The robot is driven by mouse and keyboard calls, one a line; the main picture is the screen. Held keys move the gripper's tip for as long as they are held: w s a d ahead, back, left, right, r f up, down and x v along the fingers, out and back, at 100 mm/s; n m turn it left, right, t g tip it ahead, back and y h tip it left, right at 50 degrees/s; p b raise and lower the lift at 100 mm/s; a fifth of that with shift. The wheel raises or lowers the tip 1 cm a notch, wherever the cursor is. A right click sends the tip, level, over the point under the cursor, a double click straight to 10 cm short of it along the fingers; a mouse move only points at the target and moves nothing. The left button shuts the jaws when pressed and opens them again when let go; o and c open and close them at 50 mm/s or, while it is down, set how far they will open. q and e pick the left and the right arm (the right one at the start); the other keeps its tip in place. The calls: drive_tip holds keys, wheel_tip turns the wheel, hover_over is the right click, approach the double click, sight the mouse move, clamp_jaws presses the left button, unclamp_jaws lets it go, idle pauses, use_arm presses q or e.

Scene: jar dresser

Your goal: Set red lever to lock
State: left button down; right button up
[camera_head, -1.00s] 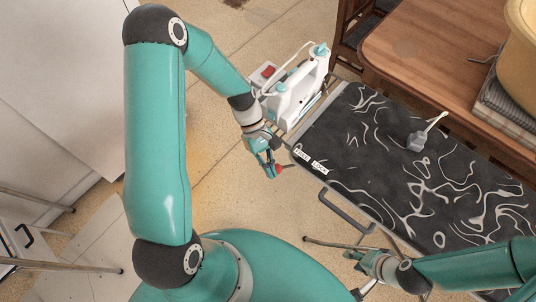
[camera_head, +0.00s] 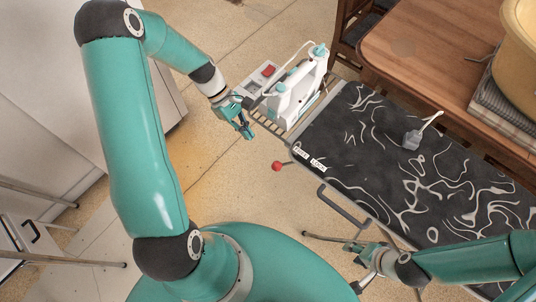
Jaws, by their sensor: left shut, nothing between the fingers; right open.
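The red lever (camera_head: 277,166) shows as a red round knob on a short thin stem. It sticks out to the left from the near left edge of the ironing board (camera_head: 376,186). A white label strip (camera_head: 310,159) reading FREE and LOCK lies on the board beside it. The knob is nearer the FREE end, though the exact lever setting is hard to tell. My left gripper (camera_head: 248,133) is shut and empty, up and left of the knob and apart from it. My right gripper (camera_head: 355,268) is open and empty, below the board's near edge.
A white and teal iron (camera_head: 298,90) stands on the rack at the board's left end, beside a red switch (camera_head: 268,71). A grey handle (camera_head: 343,210) juts from the near edge. A grey object (camera_head: 415,138) lies on the board. A wooden table (camera_head: 430,60) stands behind.

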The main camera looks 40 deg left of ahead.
sight(273, 164)
use_arm(q)
drive_tip(key=d+r+p+x, duration=0.1)
drive_tip(key=d+p+x, duration=0.1)
drive_tip(key=x, duration=0.8)
drive_tip(key=shift+r, duration=0.15)
